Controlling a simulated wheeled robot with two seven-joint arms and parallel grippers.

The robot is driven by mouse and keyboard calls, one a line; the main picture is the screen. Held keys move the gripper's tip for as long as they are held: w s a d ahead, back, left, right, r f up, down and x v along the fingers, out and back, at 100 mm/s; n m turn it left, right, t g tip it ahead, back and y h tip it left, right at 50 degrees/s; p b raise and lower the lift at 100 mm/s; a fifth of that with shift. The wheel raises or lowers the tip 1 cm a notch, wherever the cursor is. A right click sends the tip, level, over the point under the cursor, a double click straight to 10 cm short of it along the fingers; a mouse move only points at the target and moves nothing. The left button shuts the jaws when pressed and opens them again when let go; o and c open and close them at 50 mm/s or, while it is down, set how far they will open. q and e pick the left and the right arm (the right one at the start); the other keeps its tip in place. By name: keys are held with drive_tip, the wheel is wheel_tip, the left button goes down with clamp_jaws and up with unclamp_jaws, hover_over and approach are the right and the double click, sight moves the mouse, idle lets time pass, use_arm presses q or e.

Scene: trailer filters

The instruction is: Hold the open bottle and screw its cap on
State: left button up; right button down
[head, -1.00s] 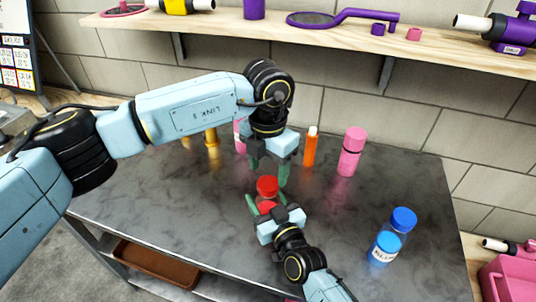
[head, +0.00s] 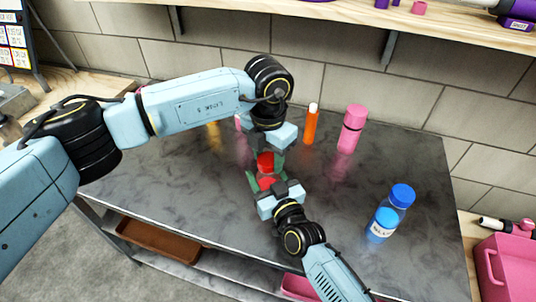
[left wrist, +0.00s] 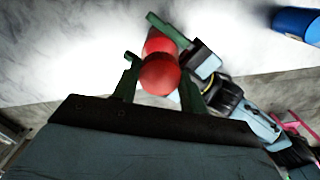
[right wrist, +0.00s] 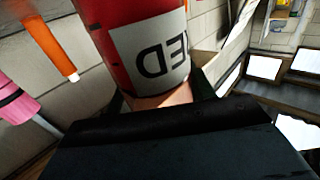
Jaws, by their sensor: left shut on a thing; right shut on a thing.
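The red bottle (head: 268,183) with a white label (right wrist: 150,52) stands out from the dark table's front middle. My right gripper (head: 267,187) is shut on its body. The red cap (head: 265,161) is at the top of the bottle; in the left wrist view the cap (left wrist: 160,74) sits between my left gripper's green fingers. My left gripper (head: 265,164) reaches down from above and is shut on the cap. The cap and bottle look in line, but I cannot tell how far the cap is threaded. The bottle's base is hidden by my right gripper.
An orange bottle (head: 310,124) and a pink bottle (head: 351,130) stand behind to the right. A blue-capped bottle (head: 390,212) stands at the right front. A yellow item (head: 214,136) is partly hidden behind my left arm. A wooden shelf (head: 300,8) runs along the wall.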

use_arm(q)
drive_tip(key=o, duration=1.1)
wheel_tip(320, 180, up, 12)
drive_tip(key=shift+r, duration=0.1)
use_arm(e)
drive_tip(key=shift+c, duration=2.3)
unclamp_jaws()
use_arm(q)
drive_tip(key=shift+r+p, duration=0.5)
drive_tip(key=shift+p, duration=0.1)
use_arm(e)
drive_tip(key=v, duration=1.3)
drive_tip(key=shift+s+d, duration=0.15)
